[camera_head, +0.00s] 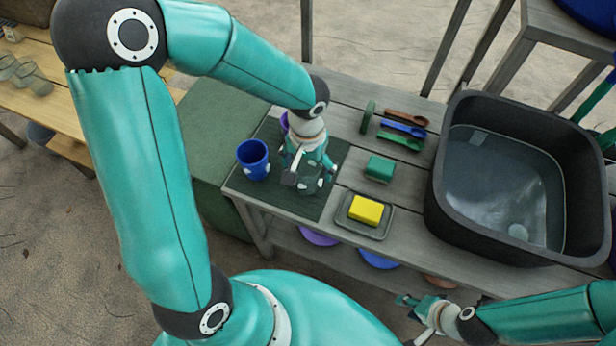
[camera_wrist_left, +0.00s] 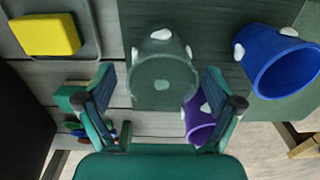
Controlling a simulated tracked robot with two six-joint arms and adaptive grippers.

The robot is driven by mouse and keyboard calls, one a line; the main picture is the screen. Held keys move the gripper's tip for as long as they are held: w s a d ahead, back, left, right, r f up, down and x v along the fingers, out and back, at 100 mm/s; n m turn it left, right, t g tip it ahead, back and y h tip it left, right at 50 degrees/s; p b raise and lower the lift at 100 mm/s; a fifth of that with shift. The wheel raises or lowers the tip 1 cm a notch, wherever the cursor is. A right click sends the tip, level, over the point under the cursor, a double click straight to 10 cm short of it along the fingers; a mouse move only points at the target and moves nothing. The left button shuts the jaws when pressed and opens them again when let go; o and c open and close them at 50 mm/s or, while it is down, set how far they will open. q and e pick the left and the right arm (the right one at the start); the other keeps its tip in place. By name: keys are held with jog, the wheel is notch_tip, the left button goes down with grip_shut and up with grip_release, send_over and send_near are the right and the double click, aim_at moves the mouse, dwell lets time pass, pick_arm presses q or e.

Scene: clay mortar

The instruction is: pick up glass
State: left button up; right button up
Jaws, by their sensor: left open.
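A clear greenish glass (camera_wrist_left: 162,50) stands on the dark mat (camera_head: 305,207). In the wrist view it lies between the two fingers of my left gripper (camera_wrist_left: 160,78), with visible gaps on both sides. In the head view my left gripper (camera_head: 308,172) is over the mat and partly covers the glass (camera_head: 311,187). The left gripper is open and holds nothing. My right gripper (camera_head: 418,314) is low at the front of the bench, away from the glass; its opening is unclear.
A blue cup (camera_head: 253,160) stands left of the glass, and a purple cup (camera_wrist_left: 198,122) is close to one left finger. A yellow sponge (camera_head: 366,210) on a tray, a green block (camera_head: 379,168) and several utensils lie right. A dark basin (camera_head: 437,200) is further right.

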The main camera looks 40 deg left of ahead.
pick_arm(q)
notch_tip(320, 180, down, 5)
jog(key=shift+w+a, duration=0.1)
jog(key=shift+a, duration=0.05)
jog(key=c, duration=1.1)
